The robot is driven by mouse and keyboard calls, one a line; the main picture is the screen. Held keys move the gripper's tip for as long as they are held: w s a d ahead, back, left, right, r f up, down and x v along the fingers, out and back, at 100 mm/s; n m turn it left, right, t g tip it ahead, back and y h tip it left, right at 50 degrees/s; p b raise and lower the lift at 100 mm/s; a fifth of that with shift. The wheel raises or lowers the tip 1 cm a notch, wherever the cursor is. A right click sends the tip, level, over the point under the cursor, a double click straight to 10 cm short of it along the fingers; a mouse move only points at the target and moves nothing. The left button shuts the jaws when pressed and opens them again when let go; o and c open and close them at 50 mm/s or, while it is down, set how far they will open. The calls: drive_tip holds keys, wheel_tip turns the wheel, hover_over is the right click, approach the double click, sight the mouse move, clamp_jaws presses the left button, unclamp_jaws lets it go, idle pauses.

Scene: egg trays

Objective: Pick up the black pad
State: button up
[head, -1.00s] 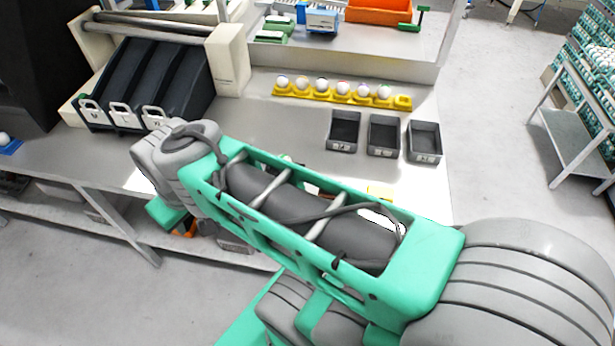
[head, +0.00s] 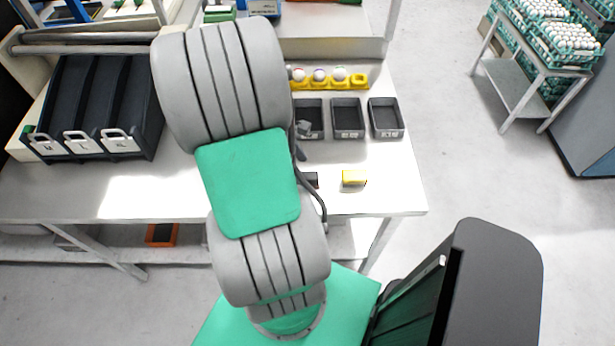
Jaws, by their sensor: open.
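A small dark block (head: 311,180), which looks like the black pad, lies on the table just right of my arm in the head view. My arm and its cable hide its left part. A yellow block (head: 354,177) lies to its right, apart from it. My arm's large grey and green links fill the middle of the view. My gripper is hidden behind them, so its place relative to the pad cannot be seen.
Grey bins (head: 346,118) stand in a row behind the pad. A yellow egg holder (head: 359,82) with eggs is behind them. A black sloped rack (head: 105,105) stands at the left. The table's front (head: 390,205) right of the yellow block is clear.

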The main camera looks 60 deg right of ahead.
sight(307, 176)
drive_tip(key=x, duration=0.5)
drive_tip(key=shift+s+p, duration=0.1)
drive_tip(key=shift+p, duration=0.25)
drive_tip(key=shift+r, duration=0.1)
clamp_jaws()
